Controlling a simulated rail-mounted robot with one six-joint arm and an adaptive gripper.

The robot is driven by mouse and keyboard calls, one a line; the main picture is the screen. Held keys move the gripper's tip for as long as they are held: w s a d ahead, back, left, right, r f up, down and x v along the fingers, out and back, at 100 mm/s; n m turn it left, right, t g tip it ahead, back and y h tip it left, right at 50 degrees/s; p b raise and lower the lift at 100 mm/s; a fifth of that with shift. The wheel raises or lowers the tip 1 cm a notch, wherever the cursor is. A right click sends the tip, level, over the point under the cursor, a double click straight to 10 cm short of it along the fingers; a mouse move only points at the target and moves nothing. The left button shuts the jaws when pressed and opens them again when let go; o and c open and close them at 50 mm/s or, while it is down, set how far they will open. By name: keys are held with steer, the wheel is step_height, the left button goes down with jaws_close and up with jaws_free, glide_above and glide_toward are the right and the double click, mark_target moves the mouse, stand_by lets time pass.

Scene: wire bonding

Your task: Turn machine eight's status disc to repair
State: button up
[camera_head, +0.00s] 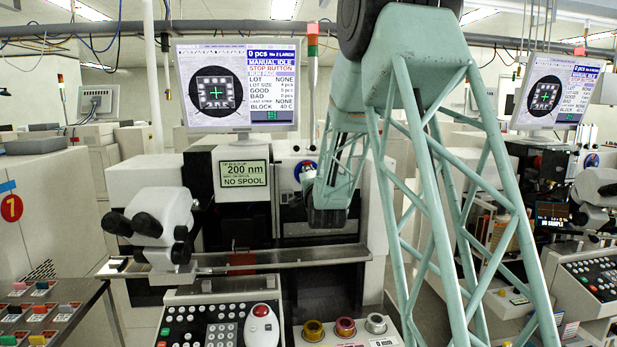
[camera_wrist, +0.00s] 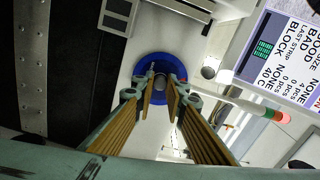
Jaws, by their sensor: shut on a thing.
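The status disc (camera_wrist: 143,70) is a blue ring on the pale machine front in the wrist view, with a small grey round knob at its centre. My gripper (camera_wrist: 161,84) has its two fingers on either side of that knob and is shut on it. The finger pads partly cover the disc's face, so its setting cannot be read. In the head view the disc (camera_head: 300,169) shows only partly beside my gripper, with blue and some red visible. My arm hides the rest, and I see no machine number eight.
A monitor (camera_head: 238,88) stands above the disc, and a microscope head (camera_head: 155,215) is at left. A metal rail (camera_head: 290,257) runs below my gripper, over a control panel (camera_head: 215,322). A similar machine stands at right with its own disc (camera_head: 591,160).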

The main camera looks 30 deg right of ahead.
stand_by(0.3)
steer(key=shift+r, duration=0.1)
steer(key=o, duration=0.8)
steer(key=shift+o, duration=0.2)
steer(key=shift+s, duration=0.15)
steer(key=v, duration=1.1)
steer(key=shift+s, duration=0.35)
steer(key=shift+a, duration=0.25)
